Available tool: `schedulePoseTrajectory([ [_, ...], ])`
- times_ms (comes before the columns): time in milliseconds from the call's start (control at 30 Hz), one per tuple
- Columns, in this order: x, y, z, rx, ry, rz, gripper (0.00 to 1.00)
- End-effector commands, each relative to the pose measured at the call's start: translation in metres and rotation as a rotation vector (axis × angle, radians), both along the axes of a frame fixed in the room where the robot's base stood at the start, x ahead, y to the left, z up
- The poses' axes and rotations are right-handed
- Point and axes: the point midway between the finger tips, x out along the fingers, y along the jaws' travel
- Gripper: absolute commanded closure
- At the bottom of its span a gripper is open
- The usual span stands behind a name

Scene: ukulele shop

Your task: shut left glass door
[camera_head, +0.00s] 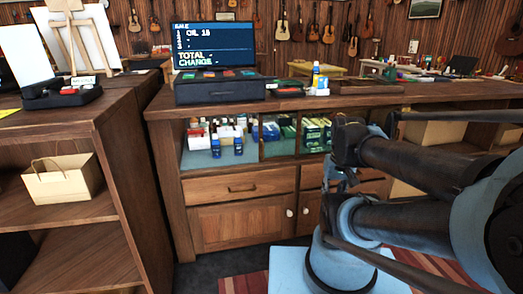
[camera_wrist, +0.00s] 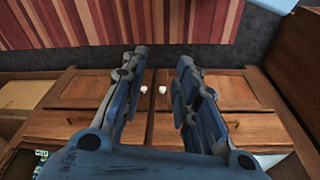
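No glass door can be made out in either view. The counter (camera_head: 300,100) has a wooden left door (camera_head: 235,228) with a white knob (camera_head: 290,212), and a right door (camera_head: 309,210) partly hidden by my arm. Both look shut. The wrist view sees the counter upside down, with the left door (camera_wrist: 235,92) on the right and the right door (camera_wrist: 85,92) on the left. My gripper (camera_wrist: 162,58) is open and empty, its fingers parted in front of the doors. The white knobs show between the fingers. Contact with the doors cannot be told.
A drawer (camera_head: 240,188) sits above the left door, below open cubbies of bottles and boxes. A monitor (camera_head: 213,47) stands on the counter. A shelf unit with a paper bag (camera_head: 62,178) stands at left. A striped rug (camera_wrist: 120,22) lies on the floor before the counter.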

Motion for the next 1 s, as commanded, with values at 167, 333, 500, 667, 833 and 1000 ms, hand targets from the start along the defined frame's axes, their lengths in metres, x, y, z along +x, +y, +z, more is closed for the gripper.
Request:
schedulePoseTrajectory([
  [167,-0.006,0.001,0.007,0.001,-0.013,0.004,0.72],
  [333,0.017,0.008,0.026,0.004,-0.026,0.037,0.72],
  [500,0.060,0.023,0.059,0.009,-0.051,0.097,0.72],
  [667,0.105,0.042,0.085,0.016,-0.076,0.157,0.72],
  [833,0.156,0.067,0.108,0.024,-0.103,0.220,0.72],
  [1000,0.207,0.098,0.125,0.033,-0.130,0.284,0.72],
])
